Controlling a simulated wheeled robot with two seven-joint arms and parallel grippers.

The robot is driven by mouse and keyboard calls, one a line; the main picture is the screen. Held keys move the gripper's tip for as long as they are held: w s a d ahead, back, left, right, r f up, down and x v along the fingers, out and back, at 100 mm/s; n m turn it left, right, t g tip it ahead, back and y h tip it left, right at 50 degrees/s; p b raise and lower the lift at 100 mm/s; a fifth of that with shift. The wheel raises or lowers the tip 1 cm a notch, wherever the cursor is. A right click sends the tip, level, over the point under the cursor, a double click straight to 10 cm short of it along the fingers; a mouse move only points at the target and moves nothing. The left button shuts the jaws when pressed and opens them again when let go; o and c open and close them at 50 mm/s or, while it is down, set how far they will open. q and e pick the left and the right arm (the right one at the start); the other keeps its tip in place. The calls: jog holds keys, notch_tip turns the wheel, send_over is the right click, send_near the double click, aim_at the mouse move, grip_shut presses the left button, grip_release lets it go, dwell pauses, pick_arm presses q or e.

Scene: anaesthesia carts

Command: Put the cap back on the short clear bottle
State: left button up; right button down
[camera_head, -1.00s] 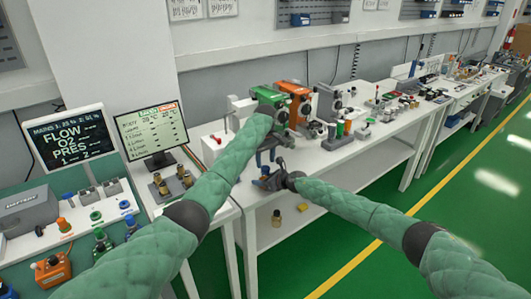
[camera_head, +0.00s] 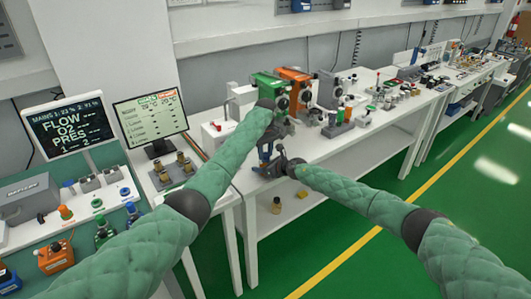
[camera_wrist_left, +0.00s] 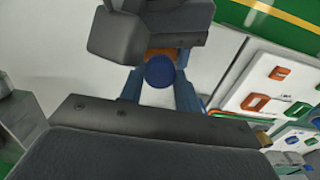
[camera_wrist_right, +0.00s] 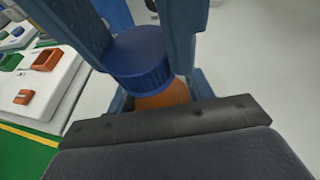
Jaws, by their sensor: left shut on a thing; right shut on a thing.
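My left gripper (camera_head: 267,142) points down from above and is shut on a ribbed blue cap (camera_wrist_right: 138,60). In the left wrist view the cap (camera_wrist_left: 160,72) shows as a round blue disc between the blue fingers. My right gripper (camera_head: 278,168) comes in from the side, below the left one, and is shut on the short bottle (camera_wrist_right: 165,96), which looks orange. The cap is directly over the bottle's top and hides its neck; I cannot tell whether it is seated. In the head view the grippers hide both.
Both grippers are over the front edge of the white bench (camera_head: 355,138). Green (camera_head: 268,88) and orange (camera_head: 296,88) devices stand just behind them. A monitor (camera_head: 150,122) and a tray with brass parts (camera_head: 176,172) are at the left. The green floor in front is clear.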

pick_arm(q)
jog(key=shift+m, duration=1.6)
jog(key=o, duration=1.1)
jog(key=shift+c, duration=0.2)
jog(key=shift+r, duration=0.1)
jog(key=shift+r, duration=2.2)
jog(key=shift+c, duration=0.3)
